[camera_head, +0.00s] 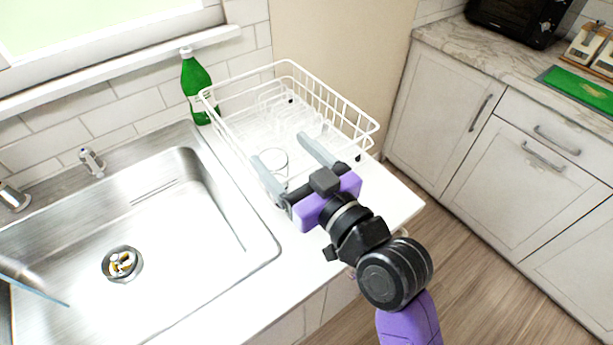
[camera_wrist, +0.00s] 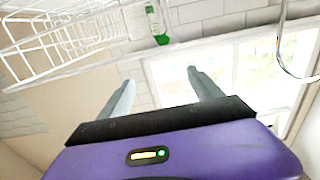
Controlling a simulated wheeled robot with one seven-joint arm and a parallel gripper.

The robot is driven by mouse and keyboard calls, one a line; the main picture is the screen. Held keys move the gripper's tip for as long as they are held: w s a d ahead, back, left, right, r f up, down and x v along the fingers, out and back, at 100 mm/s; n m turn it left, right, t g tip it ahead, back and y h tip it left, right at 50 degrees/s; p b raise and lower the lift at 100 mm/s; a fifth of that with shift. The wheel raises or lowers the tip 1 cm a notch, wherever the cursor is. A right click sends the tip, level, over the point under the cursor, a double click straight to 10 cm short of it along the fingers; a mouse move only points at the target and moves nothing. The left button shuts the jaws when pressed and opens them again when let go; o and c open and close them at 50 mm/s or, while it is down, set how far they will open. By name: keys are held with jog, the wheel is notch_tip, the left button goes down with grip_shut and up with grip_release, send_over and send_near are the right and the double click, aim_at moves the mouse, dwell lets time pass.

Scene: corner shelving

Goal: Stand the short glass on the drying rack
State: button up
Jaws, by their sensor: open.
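The short glass (camera_head: 273,160) is clear and stands at the near left part of the white wire drying rack (camera_head: 366,128), partly hidden by my gripper's left finger. I cannot tell from this angle whether its base rests on the rack floor or on the counter. My gripper (camera_head: 286,160) is open, with its grey fingers spread on either side of the glass in the head view, and nothing visible is held. In the wrist view my open fingers (camera_wrist: 160,82) show with empty space between them, the rack (camera_wrist: 62,40) is at upper left, and the glass is not seen.
A green bottle (camera_head: 196,88) stands behind the rack's left corner. Bare white counter (camera_head: 395,200) is at the near right of the rack. Cabinets (camera_head: 500,140) stand at right.

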jog(key=b+v, duration=0.1)
jog(key=v, duration=0.5)
jog(key=shift+s, duration=0.2)
jog(key=s+d+f+m+h, duration=0.1)
jog(key=d+f, duration=0.1)
jog(key=s+d+f+m+h, duration=0.1)
jog(key=s+d+f, duration=0.1)
jog(key=f, duration=0.1)
jog(key=s+d+f+m+h, duration=0.1)
jog(key=s+d+f, duration=0.1)
jog(key=d+f, duration=0.1)
jog(key=shift+s+d+t+h, duration=0.1)
jog(key=shift+d+t+h, duration=0.05)
jog(key=shift+t+h, duration=0.2)
jog(key=s+d+f+m+h, duration=0.2)
jog(key=s+d+f, duration=0.1)
jog(key=s+d, duration=0.3)
jog(key=s+d+f+m+h, duration=0.1)
jog(key=s+d+f+h, duration=0.2)
jog(key=s, duration=0.5)
jog(key=s+d+r+h, duration=0.1)
jog(key=s+d, duration=0.1)
jog(key=s, duration=0.9)
jog(key=shift+m+g, duration=0.4)
jog(key=shift+g, duration=0.05)
jog(key=shift+d, duration=0.1)
jog(key=shift+c, duration=0.2)
